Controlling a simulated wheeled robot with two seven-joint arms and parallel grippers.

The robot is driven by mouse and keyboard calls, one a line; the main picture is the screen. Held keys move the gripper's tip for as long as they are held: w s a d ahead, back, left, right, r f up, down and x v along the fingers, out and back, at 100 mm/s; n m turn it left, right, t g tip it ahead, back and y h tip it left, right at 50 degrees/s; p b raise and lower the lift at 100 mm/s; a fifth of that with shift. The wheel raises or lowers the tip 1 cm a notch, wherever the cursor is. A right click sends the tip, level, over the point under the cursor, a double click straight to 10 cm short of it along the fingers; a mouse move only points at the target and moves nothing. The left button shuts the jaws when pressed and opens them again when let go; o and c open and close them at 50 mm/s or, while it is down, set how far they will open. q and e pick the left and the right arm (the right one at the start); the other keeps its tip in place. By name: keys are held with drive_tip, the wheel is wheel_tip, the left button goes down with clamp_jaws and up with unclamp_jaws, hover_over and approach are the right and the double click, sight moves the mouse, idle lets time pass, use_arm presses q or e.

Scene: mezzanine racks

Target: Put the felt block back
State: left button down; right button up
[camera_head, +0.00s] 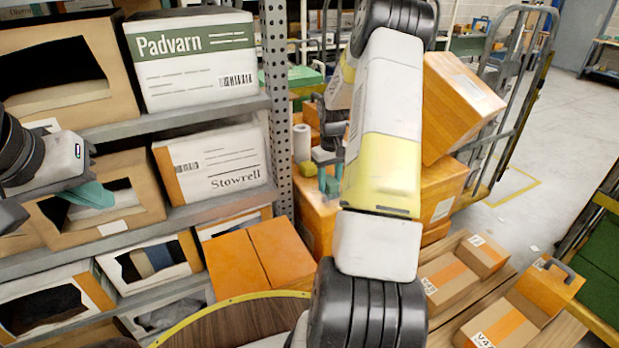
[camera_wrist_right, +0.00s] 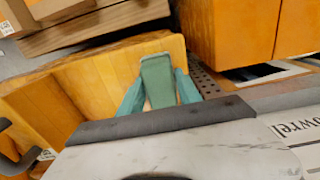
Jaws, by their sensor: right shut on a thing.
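The felt block (camera_wrist_right: 158,75) is a small grey-green block in the right wrist view. My right gripper (camera_wrist_right: 159,88) is shut on it, with one teal finger on each side. In the head view my right arm stands across the middle and the right gripper is mostly hidden, with only bits of teal beside the arm. My left gripper (camera_head: 92,194) is at the left edge of the head view, its teal fingers in front of an open-fronted shelf box (camera_head: 130,225). Its fingers overlap, so its opening is unclear.
Shelves hold a Padvarn box (camera_head: 190,80), a Stowrell box (camera_head: 212,165) and several open-fronted boxes. An orange carton (camera_head: 262,255) stands near a round wooden top (camera_head: 235,325). Orange boxes (camera_head: 460,105) are stacked behind my right arm. Bare floor (camera_head: 565,150) lies at right.

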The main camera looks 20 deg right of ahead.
sight(329, 191)
drive_tip(key=shift+f, duration=1.75)
drive_tip(key=o, duration=1.3)
drive_tip(key=shift+f, duration=0.1)
